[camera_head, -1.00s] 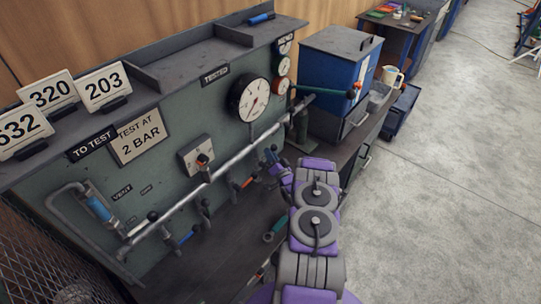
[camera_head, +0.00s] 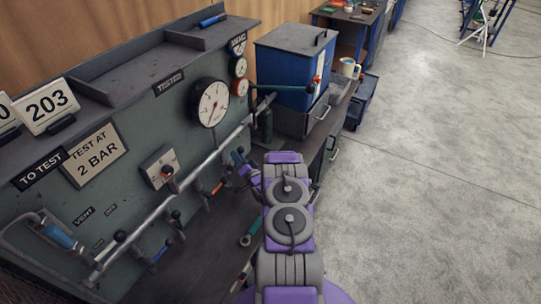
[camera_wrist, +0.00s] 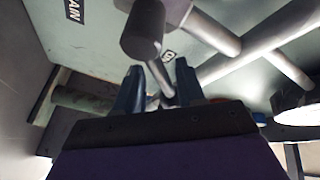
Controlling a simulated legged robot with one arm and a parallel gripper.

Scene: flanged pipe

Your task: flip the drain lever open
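The panel's DRAIN label (camera_wrist: 73,10) shows in part in the wrist view, upper left. A dark cylindrical knob (camera_wrist: 143,32) hangs close in front of the camera. My gripper (camera_wrist: 158,75) is below it with its two blue fingers apart. A thin grey rod (camera_wrist: 162,80) shows in the gap between the fingers; I cannot tell whether they touch it or whether it is the drain lever. In the head view my gripper (camera_head: 240,160) is beside the panel pipe (camera_head: 185,190), below the large gauge (camera_head: 209,102). My wrist may hide the drain lever there.
An orange-handled lever (camera_head: 217,188) and a blue-handled lever (camera_head: 163,252) sit along the pipe. Loose tools (camera_head: 250,235) lie on the bench under my arm. A blue box (camera_head: 292,70) stands beyond the panel. The concrete floor (camera_head: 430,180) at right is clear.

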